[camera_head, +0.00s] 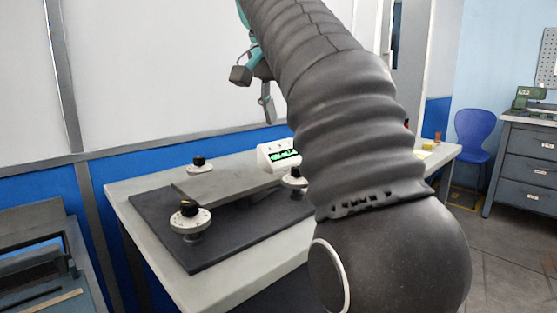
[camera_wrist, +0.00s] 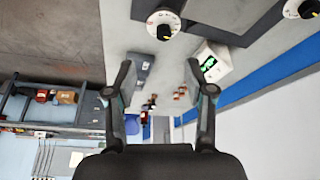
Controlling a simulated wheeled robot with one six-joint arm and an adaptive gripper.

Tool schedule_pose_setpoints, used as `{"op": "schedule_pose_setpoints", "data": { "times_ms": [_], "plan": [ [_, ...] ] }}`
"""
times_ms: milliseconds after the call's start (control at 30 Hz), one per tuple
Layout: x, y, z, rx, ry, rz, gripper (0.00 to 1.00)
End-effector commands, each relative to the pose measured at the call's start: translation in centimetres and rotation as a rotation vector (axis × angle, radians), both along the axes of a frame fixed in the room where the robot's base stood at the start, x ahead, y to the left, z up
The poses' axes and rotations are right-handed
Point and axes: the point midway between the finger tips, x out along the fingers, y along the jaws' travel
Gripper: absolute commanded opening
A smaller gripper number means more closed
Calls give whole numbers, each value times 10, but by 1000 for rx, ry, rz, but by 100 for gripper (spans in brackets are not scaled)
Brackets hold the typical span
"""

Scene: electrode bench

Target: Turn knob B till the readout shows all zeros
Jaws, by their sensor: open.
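Three white dial knobs with black caps stand on the dark plate (camera_head: 232,238): a front knob (camera_head: 190,222), a back-left knob (camera_head: 199,166) and a right knob (camera_head: 294,181) partly behind my arm. Their letters are too small to read, so I cannot tell which is B. The white readout box (camera_head: 268,163) has lit green digits, not legible. In the wrist view the readout (camera_wrist: 216,66) is right of centre, with one knob (camera_wrist: 163,26) at top and another (camera_wrist: 300,8) at top right. My gripper (camera_wrist: 159,72) is open and empty, apart from the knobs.
A grey plate (camera_head: 222,180) lies across the dark plate on the light bench (camera_head: 135,193). My arm hides the bench's right-middle part. A blue chair (camera_head: 475,135) and a drawer cabinet (camera_head: 525,165) stand at right. A white and blue wall runs behind the bench.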

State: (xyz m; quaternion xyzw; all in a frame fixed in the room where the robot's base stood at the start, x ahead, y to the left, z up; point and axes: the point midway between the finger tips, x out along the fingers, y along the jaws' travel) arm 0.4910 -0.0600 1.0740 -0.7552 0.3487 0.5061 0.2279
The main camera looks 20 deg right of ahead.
Motion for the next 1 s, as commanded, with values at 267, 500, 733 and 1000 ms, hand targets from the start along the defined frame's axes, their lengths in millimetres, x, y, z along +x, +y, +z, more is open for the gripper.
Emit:
{"op": "schedule_pose_setpoints", "data": {
  "times_ms": [267, 500, 733, 1000],
  "plan": [
    [5, 1, 7, 6, -4, -61, 54],
    [9, -4, -12, 6, -2, -58, 54],
    [18, -18, -53, 7, -2, -61, 54],
    [29, -33, -95, 7, -4, -63, 54]
  ]
}}
